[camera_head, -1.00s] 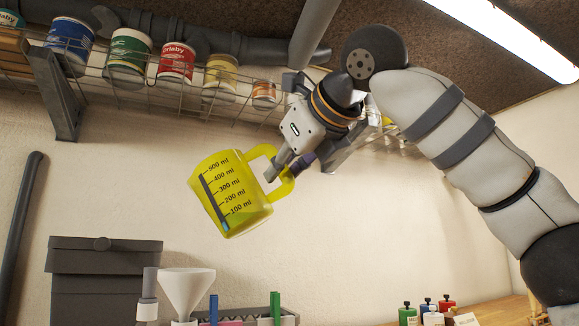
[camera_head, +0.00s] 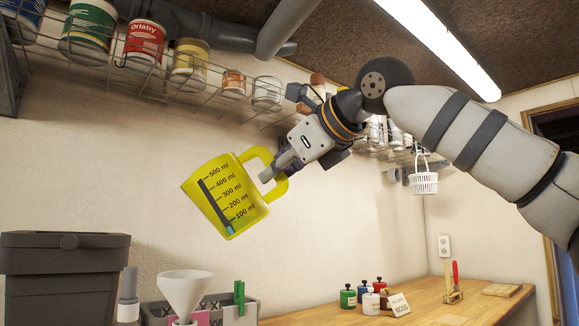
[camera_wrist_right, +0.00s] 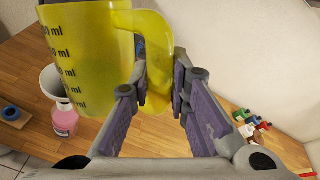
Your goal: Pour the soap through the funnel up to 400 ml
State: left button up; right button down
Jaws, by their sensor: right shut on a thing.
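My right gripper (camera_head: 283,166) is shut on the handle of a yellow measuring jug (camera_head: 225,195) and holds it in the air, tilted, before the wall. The jug has marks from 100 to 500 ml, with a little blue at the bottom of its dark level strip. It also shows in the right wrist view (camera_wrist_right: 88,50), its handle between the fingers (camera_wrist_right: 158,95). A white funnel (camera_head: 185,290) stands below the jug. In the right wrist view the funnel (camera_wrist_right: 55,82) sits over a bottle of pink liquid (camera_wrist_right: 65,120). My left gripper is not in view.
A grey lidded box (camera_head: 70,270) stands at the lower left, and a grey crate (camera_head: 250,302) is behind the funnel. Small capped bottles (camera_head: 366,293) stand on the wooden worktop (camera_head: 450,300). A wire shelf of cans (camera_head: 190,62) runs overhead.

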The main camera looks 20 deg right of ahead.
aim_at(279, 181)
jog(key=s+f+m+t, duration=0.1)
jog(key=m, duration=0.1)
jog(key=shift+s+f+m+t+h, duration=0.3)
jog(key=shift+f, duration=0.1)
jog(key=shift+s+a+f+m+t+h, duration=0.15)
jog(key=shift+s+f+m+t+h, duration=0.2)
jog(key=shift+m, duration=0.35)
jog(key=f, duration=0.1)
jog(key=w+f+m+t+y+b, duration=0.1)
jog(key=f, duration=0.1)
jog(key=f+m+y+b, duration=0.1)
jog(key=shift+w+a+f, duration=0.2)
jog(key=shift+w+a, duration=0.15)
jog(key=shift+a, duration=0.05)
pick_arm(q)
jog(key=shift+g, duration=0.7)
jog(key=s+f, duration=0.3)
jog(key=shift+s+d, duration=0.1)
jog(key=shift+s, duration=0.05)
pick_arm(e)
jog(key=shift+s+r+y, duration=0.2)
jog(key=shift+r+y, duration=0.05)
jog(key=shift+y, duration=0.1)
jog(key=shift+w+f, duration=0.1)
